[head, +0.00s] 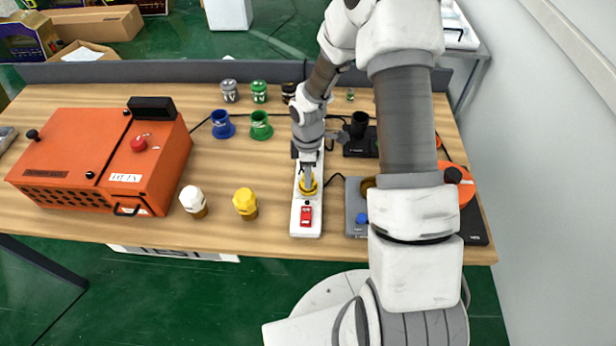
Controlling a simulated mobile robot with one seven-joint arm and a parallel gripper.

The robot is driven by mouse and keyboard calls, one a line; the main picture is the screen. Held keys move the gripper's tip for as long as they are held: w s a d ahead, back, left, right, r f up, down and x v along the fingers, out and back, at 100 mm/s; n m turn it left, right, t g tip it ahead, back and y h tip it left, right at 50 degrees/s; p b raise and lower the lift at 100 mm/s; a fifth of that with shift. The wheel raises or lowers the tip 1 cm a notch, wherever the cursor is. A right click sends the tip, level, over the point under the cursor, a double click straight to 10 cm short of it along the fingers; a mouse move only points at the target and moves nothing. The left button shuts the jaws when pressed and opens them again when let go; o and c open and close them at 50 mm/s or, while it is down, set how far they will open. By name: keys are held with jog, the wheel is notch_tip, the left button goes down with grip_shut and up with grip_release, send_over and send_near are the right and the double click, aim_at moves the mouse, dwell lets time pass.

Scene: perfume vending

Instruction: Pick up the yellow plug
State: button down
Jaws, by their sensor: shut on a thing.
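The yellow plug (307,190) shows as a small yellow piece at the white strip with the red switch (306,230). My gripper (308,182) points down over the strip from above, and its jaws are shut on the yellow plug. My gripper covers part of the plug. I cannot tell whether the plug is still seated in the strip or slightly raised from it.
An orange box (70,150) stands at the left. A white-capped bottle (193,200) and a yellow-capped bottle (245,203) stand left of the strip. Blue (222,124) and green (260,125) cups stand behind. A grey device (356,205) sits close at right.

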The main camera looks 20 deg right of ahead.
jog(key=shift+r, duration=0.35)
jog(key=r, duration=0.3)
jog(key=shift+d+r+b, duration=0.2)
jog(key=shift+r+b, duration=0.1)
jog(key=s+d+r, duration=0.6)
jog(key=d, duration=0.3)
jog(key=shift+d+r, duration=0.3)
jog(key=shift+d, duration=0.05)
jog(key=c, duration=1.1)
grip_release()
jog(key=shift+c, duration=0.2)
grip_shut()
